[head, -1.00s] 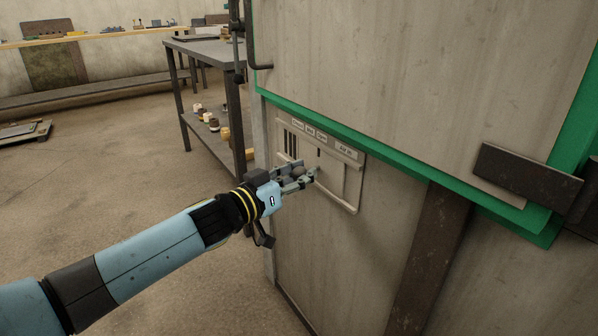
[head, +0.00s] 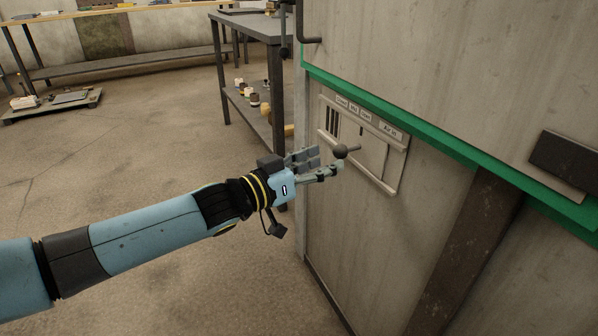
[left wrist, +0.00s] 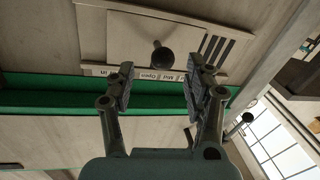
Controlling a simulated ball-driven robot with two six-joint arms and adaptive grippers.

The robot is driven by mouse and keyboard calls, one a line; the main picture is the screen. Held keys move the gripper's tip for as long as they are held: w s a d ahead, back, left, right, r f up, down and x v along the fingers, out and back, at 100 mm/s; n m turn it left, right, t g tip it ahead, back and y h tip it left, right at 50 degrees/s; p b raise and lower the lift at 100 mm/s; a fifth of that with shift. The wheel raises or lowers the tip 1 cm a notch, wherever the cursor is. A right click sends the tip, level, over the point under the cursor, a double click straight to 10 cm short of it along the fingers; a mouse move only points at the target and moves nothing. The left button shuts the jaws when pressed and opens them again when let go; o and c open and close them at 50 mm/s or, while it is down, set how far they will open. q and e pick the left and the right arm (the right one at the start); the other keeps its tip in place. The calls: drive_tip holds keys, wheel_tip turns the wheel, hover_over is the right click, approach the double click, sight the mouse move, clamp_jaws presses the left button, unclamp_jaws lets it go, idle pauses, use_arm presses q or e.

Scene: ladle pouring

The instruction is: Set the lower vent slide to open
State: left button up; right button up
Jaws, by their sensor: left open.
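The lower vent slide (head: 372,155) is a pale plate in a framed panel on the furnace-like wall, below a green edge. A dark round knob (head: 346,149) on a short stem sticks out from it. Several dark slots (head: 332,122) show uncovered at the panel's left end. My left gripper (head: 328,163) is open, its fingertips just short of the knob in the head view. In the left wrist view the knob (left wrist: 162,56) shows between and just beyond the two fingertips, touching neither. My right gripper is not in view.
A label strip (head: 354,108) runs along the panel's top, with "Air In" at its right. A dark vertical post (head: 465,250) stands right of the panel. A grey shelved table (head: 245,30) stands behind at left.

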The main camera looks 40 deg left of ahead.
use_arm(q)
drive_tip(key=s+a, duration=0.1)
drive_tip(key=s, duration=0.5)
drive_tip(key=shift+s+a, duration=0.1)
idle(0.3)
